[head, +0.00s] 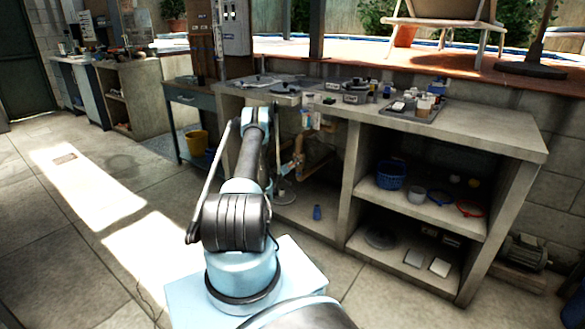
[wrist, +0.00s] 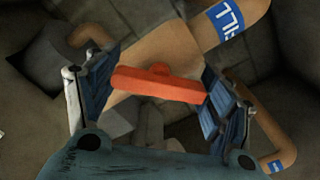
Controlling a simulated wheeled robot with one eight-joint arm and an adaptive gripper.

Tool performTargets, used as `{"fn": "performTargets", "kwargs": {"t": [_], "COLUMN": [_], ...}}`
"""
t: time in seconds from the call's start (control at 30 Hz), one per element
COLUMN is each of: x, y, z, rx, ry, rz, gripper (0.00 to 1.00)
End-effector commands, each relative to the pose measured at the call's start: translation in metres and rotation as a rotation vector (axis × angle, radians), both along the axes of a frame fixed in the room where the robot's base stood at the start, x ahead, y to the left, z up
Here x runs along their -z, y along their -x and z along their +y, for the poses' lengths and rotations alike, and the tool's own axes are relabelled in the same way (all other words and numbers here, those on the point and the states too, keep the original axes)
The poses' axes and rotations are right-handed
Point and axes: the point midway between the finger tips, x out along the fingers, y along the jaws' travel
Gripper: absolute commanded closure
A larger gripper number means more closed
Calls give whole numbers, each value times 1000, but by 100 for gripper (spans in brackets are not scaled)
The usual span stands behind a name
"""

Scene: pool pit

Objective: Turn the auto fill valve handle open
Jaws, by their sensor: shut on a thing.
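The red valve handle (wrist: 150,84) shows in the wrist view as a flat bar with a raised hub. It lies at a slant across a tan pipe (wrist: 190,48) that bears a blue label with white letters (wrist: 230,18). My gripper (wrist: 158,86) is shut on the handle, with one dark ribbed finger at each end of the bar. In the head view my arm reaches under the counter towards the tan pipes (head: 299,158). My gripper and the handle cannot be made out there.
The counter (head: 480,133) runs above the pipes, with tools and small containers on top. A divider (head: 352,185) and shelves with a blue basket (head: 391,174) stand to the right. A blue bottle (head: 317,212) stands on the bottom ledge. A yellow bucket (head: 196,142) is at the left.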

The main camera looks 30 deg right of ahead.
Motion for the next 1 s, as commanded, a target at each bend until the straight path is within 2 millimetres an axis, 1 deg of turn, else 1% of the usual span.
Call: {"fn": "performTargets", "kwargs": {"t": [0.03, 0.6, 0.8, 1.0], "x": [0, 0, 1, 1], "y": [-3, -3, -3, -2], "z": [1, 2, 2, 2], "rx": [-6, -6, -6, -6], "ry": [17, 217, 269, 302], "rz": [41, 521, 646, 726], "gripper": [50, 50, 50, 50]}}
